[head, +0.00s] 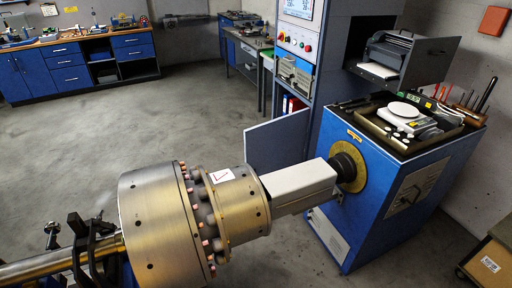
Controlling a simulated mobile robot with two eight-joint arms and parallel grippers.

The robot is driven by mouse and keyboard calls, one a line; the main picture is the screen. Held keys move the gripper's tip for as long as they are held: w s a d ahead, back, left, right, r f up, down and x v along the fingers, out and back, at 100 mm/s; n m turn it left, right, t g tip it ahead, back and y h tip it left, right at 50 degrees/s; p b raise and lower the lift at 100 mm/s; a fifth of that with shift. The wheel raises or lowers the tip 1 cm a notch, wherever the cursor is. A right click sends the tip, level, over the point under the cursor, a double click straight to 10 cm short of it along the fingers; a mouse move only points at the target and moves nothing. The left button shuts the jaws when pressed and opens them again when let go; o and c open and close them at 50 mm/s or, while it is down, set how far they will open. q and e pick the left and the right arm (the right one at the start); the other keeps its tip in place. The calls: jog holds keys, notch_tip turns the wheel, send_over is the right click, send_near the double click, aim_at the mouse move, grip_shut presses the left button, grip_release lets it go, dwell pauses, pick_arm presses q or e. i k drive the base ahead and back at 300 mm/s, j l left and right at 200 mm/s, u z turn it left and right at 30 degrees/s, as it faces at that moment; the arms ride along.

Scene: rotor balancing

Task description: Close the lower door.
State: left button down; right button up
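The lower door (276,146) is a flat blue-grey panel low on the tall control cabinet (318,98). It stands open, swung out into the room, in the middle of the head view. Binders (291,104), red and blue, show in the open compartment beside it. The door's lower right part is hidden behind the rotor and its drive shaft. Neither of my grippers shows in the head view.
A large metal rotor (152,222) fills the lower foreground, joined by a shaft (300,183) to the blue machine (365,215). A printer (395,52) stands at upper right. A blue workbench (80,66) is far left. The floor left of the door is clear.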

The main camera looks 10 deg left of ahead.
aim_at(276, 145)
jog(key=l, duration=0.7)
jog(key=i+l, duration=0.1)
jog(key=l, duration=0.25)
jog(key=i+l, duration=0.15)
jog(key=l, duration=0.2)
jog(key=i+l, duration=0.1)
jog(key=l, duration=0.25)
jog(key=i+l, duration=0.1)
jog(key=i, duration=0.6)
jog(key=i+l, duration=0.15)
jog(key=i, duration=0.5)
